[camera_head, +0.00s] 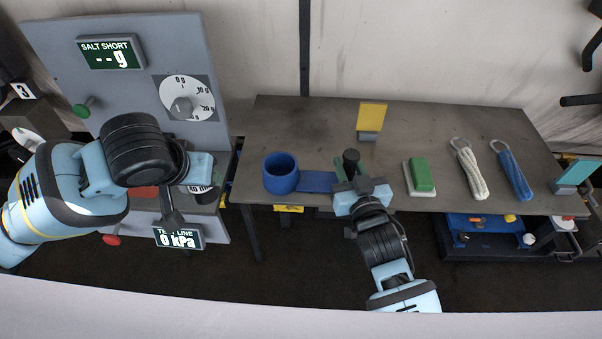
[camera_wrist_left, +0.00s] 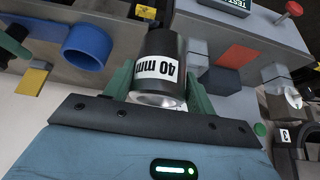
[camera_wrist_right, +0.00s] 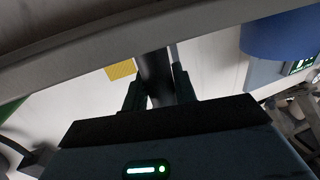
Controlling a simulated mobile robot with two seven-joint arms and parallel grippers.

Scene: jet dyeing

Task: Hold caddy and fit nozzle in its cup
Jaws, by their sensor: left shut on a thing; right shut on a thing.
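The caddy is a blue cup (camera_head: 281,174) on a flat blue bar (camera_head: 317,182) with a dark upright handle (camera_head: 351,158). It is on the table near the front edge. My right gripper (camera_head: 355,181) is shut on the handle, which also shows in the right wrist view (camera_wrist_right: 155,75). The cup looks empty in the head view. The nozzle is a black cylinder with a white "40 mm" label (camera_wrist_left: 158,66). My left gripper (camera_wrist_left: 160,85) is shut on it. In the head view the nozzle (camera_head: 207,196) is left of the cup, apart from it, partly hidden by my left arm.
The grey table (camera_head: 300,125) also holds a yellow card stand (camera_head: 371,117), a green block on a white base (camera_head: 421,174), a white rope coil (camera_head: 470,170) and a blue one (camera_head: 512,172). A grey panel (camera_head: 60,55) with a dial (camera_head: 185,98) stands at left.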

